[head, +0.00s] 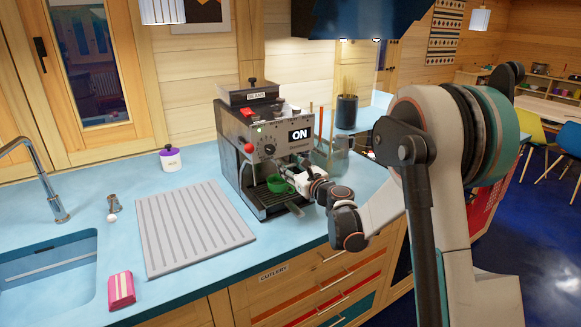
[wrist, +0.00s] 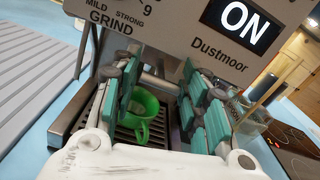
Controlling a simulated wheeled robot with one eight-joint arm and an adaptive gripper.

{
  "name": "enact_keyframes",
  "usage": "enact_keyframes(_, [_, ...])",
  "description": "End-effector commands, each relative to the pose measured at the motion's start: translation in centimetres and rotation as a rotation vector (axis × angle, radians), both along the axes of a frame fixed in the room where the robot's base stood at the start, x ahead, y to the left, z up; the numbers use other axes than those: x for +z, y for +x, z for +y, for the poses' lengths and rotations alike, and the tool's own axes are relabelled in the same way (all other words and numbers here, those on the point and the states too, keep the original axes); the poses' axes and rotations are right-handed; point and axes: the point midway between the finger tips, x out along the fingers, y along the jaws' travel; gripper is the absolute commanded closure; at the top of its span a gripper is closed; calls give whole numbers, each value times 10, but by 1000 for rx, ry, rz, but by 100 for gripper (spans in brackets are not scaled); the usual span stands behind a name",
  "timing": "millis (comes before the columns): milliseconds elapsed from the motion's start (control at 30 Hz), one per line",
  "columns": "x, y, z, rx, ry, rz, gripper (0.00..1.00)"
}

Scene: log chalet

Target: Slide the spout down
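The coffee machine (head: 262,145) stands on the blue counter, its display reading ON; its front panel (wrist: 160,25) fills the top of the wrist view. A green cup (head: 279,184) sits on the drip tray under the machine's head, and it shows in the wrist view (wrist: 140,115) too. I cannot clearly make out the spout; the area above the cup is dark and partly covered by the panel and my fingers. My gripper (head: 303,182) is at the machine's front right. In the wrist view its teal-padded fingers (wrist: 164,92) are apart, with the cup seen between and beyond them.
A ribbed grey draining board (head: 190,228) lies left of the machine. A clear container with sticks (head: 331,156) stands close on its right. A purple-lidded jar (head: 170,158), a pink packet (head: 121,290) and the sink (head: 45,275) are farther left.

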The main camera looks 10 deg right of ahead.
Motion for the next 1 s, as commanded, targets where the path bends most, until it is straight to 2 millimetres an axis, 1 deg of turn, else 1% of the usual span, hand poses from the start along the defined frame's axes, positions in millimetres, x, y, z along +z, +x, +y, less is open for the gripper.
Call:
enact_keyframes(167, [-6, 0, 0, 0, 0, 0, 100])
enact_keyframes(267, [-18, 0, 0, 0, 0, 0, 100])
enact_keyframes(400, [-40, 0, 0, 0, 0, 0, 100])
enact_keyframes(500, [-51, 0, 0, 0, 0, 0, 100])
enact_keyframes(800, [-52, -1, -1, 0, -1, 1, 100])
enact_keyframes(833, [-52, -1, -1, 0, -1, 1, 60])
enact_keyframes(867, [-52, -1, -1, 0, -1, 1, 53])
enact_keyframes(900, [-52, -1, -1, -1, -1, 0, 44])
enact_keyframes(933, [-52, -1, -1, -1, -1, 0, 41])
enact_keyframes(1000, [-52, -1, -1, -1, -1, 0, 41])
